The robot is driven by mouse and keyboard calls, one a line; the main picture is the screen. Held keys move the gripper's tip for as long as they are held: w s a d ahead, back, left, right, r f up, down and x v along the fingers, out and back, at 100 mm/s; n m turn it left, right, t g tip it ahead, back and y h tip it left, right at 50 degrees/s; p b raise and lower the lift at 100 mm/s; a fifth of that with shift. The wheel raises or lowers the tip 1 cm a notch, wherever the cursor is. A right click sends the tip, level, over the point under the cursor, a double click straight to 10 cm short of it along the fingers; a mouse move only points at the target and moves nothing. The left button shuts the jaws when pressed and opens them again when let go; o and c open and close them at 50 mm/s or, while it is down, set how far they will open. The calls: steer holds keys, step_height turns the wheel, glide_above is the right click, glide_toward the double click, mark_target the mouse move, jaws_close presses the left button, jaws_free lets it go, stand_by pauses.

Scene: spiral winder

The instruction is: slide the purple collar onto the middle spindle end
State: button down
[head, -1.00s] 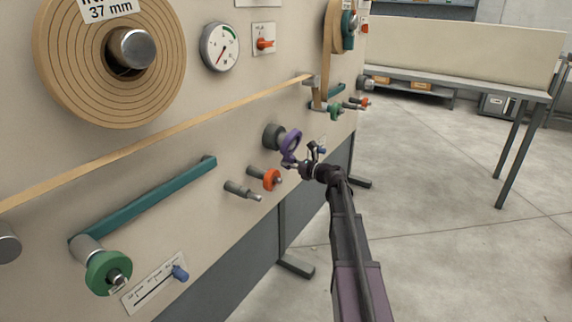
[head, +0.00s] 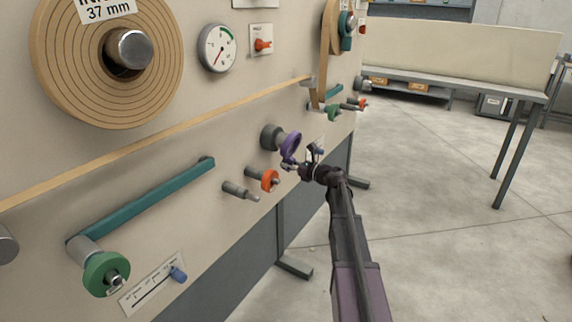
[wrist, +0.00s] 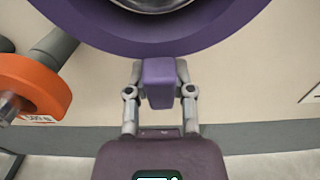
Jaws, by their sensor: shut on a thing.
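The purple collar (head: 291,145) is a ring with a small tab, held upright at the front of a thick grey spindle end (head: 269,137) on the machine's face. My gripper (head: 293,165) is below the ring. In the wrist view my gripper (wrist: 159,88) is shut on the collar's purple tab, and the ring (wrist: 160,45) arches across the top. A round metal end (wrist: 150,3) shows inside the ring. The top of the ring is out of that view. I cannot tell whether the collar is around the spindle or just in front of it.
An orange collar (head: 269,181) on a thin post and a bare stepped pin (head: 240,191) stick out at lower left of my gripper. A teal arm with a green collar (head: 106,274) is further left. Free floor lies to the right.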

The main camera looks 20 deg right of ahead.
steer(key=r+p+v, duration=0.1)
steer(key=v, duration=1.5)
steer(key=shift+d, duration=0.15)
stand_by(0.6)
steer(key=shift+s, duration=0.1)
stand_by(1.0)
step_height(320, 180, up, 4)
steer(key=p, duration=0.3)
steer(key=shift+f, duration=0.25)
steer(key=shift+s, duration=0.1)
